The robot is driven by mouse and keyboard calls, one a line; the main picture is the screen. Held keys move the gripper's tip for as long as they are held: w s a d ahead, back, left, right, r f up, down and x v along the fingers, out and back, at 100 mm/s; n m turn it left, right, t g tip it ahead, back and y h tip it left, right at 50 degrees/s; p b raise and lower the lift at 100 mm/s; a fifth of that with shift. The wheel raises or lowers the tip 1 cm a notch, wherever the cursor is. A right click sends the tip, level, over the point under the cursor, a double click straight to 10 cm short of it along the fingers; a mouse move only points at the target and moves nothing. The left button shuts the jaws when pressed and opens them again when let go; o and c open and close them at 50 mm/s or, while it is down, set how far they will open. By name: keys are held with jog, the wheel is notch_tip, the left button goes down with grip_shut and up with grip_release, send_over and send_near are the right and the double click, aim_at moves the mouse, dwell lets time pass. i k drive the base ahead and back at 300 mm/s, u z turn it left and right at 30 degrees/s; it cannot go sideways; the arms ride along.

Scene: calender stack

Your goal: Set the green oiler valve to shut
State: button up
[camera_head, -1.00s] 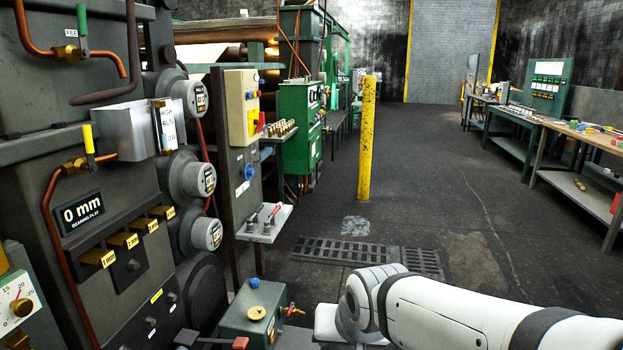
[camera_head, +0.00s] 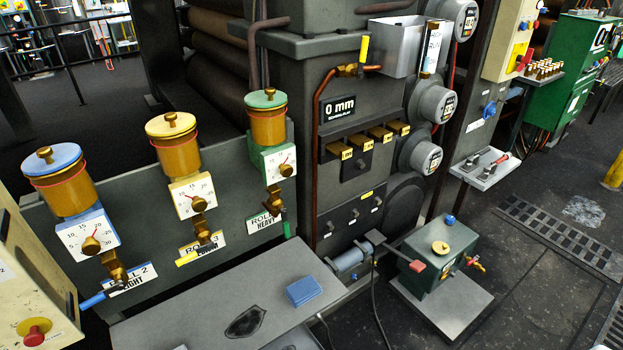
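The green oiler (camera_head: 268,118) has a green lid, an amber body and a green-edged dial (camera_head: 280,164). It is the rightmost of three oilers on a grey panel. Below its dial is a brass valve (camera_head: 274,196) with a green handle (camera_head: 286,227) that hangs down. The label beside it (camera_head: 264,222) reads "ROLL" and "HEAVY", with part of it hidden. My gripper is not in view, and nothing touches the valve.
The yellow oiler (camera_head: 172,140) and blue oiler (camera_head: 62,182) stand to the left; their yellow handle (camera_head: 187,258) and blue handle (camera_head: 97,298) point leftward. A green box (camera_head: 440,255) stands right.

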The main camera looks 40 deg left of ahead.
aim_at(286, 225)
jog(key=u, duration=2.15)
